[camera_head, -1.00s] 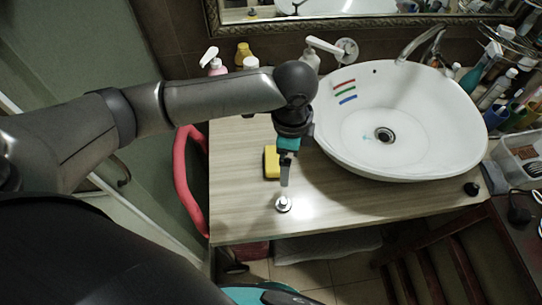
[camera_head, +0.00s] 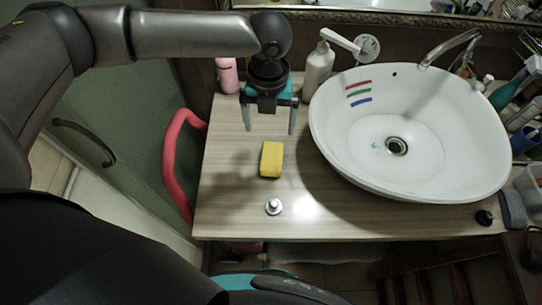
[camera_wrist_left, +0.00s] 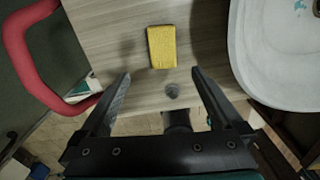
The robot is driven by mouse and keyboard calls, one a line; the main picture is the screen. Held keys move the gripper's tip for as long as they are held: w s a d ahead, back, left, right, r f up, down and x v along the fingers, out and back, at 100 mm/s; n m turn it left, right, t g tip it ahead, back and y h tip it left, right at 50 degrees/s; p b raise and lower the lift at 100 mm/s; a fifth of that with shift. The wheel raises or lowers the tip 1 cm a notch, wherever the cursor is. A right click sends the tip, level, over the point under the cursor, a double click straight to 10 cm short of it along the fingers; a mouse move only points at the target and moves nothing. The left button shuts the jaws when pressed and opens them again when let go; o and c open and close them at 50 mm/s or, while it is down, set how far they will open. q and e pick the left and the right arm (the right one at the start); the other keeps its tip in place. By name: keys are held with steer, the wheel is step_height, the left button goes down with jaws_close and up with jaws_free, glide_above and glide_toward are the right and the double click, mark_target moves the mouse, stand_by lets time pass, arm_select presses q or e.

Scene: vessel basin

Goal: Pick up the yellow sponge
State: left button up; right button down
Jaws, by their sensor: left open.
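The yellow sponge (camera_head: 271,159) lies flat on the wooden counter, left of the basin. It also shows in the left wrist view (camera_wrist_left: 162,47), beyond the fingertips and between their lines. My left gripper (camera_head: 269,130) is open and empty, its two fingers spread and pointing down. In the head view it is just above the sponge in the picture, apart from it. In the left wrist view the open fingers (camera_wrist_left: 160,75) frame the counter. My right gripper is not seen.
A white basin (camera_head: 430,150) with coloured stripes fills the counter's right. A small metal knob (camera_head: 273,206) stands near the front edge. A pink bottle (camera_head: 228,75) and a white bottle (camera_head: 318,68) stand behind. A red curved bar (camera_head: 172,165) runs along the left edge.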

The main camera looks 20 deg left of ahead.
arm_select(q)
glide_above(271, 159)
steer(key=f, duration=0.9)
steer(key=shift+w+a+b, duration=0.2)
steer(key=shift+w+b, duration=0.1)
steer(key=shift+b, duration=0.1)
steer(key=shift+s+d+f, duration=0.15)
steer(key=shift+f, duration=1.2)
steer(key=shift+s+d+f, duration=0.1)
steer(key=shift+f, duration=1.25)
steer(key=c, duration=1.3)
